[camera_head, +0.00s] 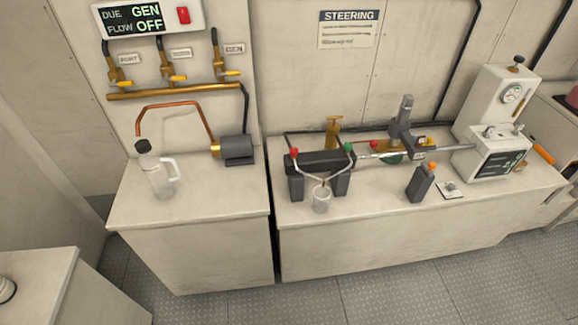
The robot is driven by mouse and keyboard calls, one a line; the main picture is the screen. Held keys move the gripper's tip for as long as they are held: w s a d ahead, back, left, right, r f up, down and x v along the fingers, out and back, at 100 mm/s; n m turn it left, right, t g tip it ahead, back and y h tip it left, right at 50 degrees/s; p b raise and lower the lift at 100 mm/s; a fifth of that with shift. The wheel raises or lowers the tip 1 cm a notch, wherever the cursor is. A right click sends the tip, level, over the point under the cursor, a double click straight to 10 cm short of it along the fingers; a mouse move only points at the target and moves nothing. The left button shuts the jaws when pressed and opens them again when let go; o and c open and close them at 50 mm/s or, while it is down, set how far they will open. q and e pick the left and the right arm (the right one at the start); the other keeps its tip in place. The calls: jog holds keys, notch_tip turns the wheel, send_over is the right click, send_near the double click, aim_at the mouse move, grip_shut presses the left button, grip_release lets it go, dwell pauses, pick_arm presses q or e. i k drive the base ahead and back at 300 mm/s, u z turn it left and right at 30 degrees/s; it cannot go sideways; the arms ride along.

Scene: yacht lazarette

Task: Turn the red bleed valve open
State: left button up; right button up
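A dark hydraulic steering cylinder (320,161) lies across the right-hand bench top. A small red knob (294,152) stands at its left end, on a thin metal stem; it looks like the red bleed valve. A matching green knob (350,147) is at the right end. Thin lines run from both ends down toward a clear cup (321,198) in front of the cylinder. The red knob's turn position is too small to tell. Neither of my grippers is in view.
A dark bottle (421,184) stands right of the cylinder, beside a small plate (450,190). A white gauge unit (497,152) is at the right. A clear jug (160,175) and a grey motor (236,150) are on the left bench. A narrow gap separates the benches.

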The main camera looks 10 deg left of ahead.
aim_at(294, 151)
jog(key=u, duration=0.8)
jog(key=i, duration=0.8)
jog(key=z, duration=0.1)
